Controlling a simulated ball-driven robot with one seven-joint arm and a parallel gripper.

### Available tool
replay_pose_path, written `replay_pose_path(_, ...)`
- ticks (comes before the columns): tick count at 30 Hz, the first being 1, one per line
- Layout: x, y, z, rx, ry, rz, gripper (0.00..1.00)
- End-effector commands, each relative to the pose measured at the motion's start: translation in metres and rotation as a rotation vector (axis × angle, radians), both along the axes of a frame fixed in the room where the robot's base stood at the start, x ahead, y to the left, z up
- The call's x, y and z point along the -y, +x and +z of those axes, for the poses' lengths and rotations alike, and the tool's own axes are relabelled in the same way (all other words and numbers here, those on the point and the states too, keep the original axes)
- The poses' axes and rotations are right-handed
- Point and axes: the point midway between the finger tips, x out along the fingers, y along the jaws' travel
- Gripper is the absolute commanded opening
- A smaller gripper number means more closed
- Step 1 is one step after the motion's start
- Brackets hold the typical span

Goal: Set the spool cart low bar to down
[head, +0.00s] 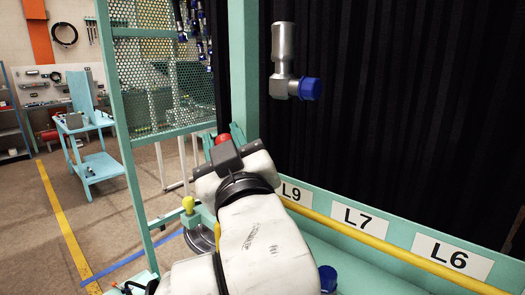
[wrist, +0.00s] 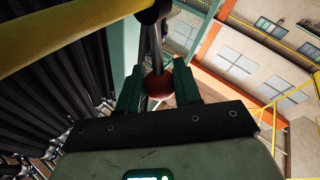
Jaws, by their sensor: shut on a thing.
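My gripper (wrist: 158,78) is shut on a red ball knob (wrist: 159,87), one finger on each side of it. A dark rod runs from the knob up to a dark rounded end in the wrist view. In the head view the red knob (head: 222,138) shows just beyond the dark gripper body, beside a green post; the fingers are mostly hidden there. A yellow bar (head: 375,241) runs along the green frame past the labels L9, L7 and L6. I cannot tell which part is the low bar, or whether it is up or down.
A grey hose fitting with a blue cap (head: 309,89) hangs at upper middle before a black curtain. A green mesh panel (head: 165,75) and a yellow knob (head: 188,203) stand left of my arm.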

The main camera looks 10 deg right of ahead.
Motion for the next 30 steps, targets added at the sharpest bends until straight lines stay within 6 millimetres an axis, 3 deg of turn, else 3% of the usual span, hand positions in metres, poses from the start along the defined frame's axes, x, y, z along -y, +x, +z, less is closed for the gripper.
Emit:
replay_pose_path(1, -0.008, -0.004, -0.010, 0.026, -0.037, 0.002, 0.00)
replay_pose_path(9, -0.039, -0.026, -0.033, 0.176, -0.245, 0.001, 0.00)
replay_pose_path(13, -0.054, -0.037, -0.046, 0.185, -0.254, 0.004, 0.00)
replay_pose_path(30, -0.087, -0.062, -0.120, 0.469, -0.651, -0.001, 0.00)
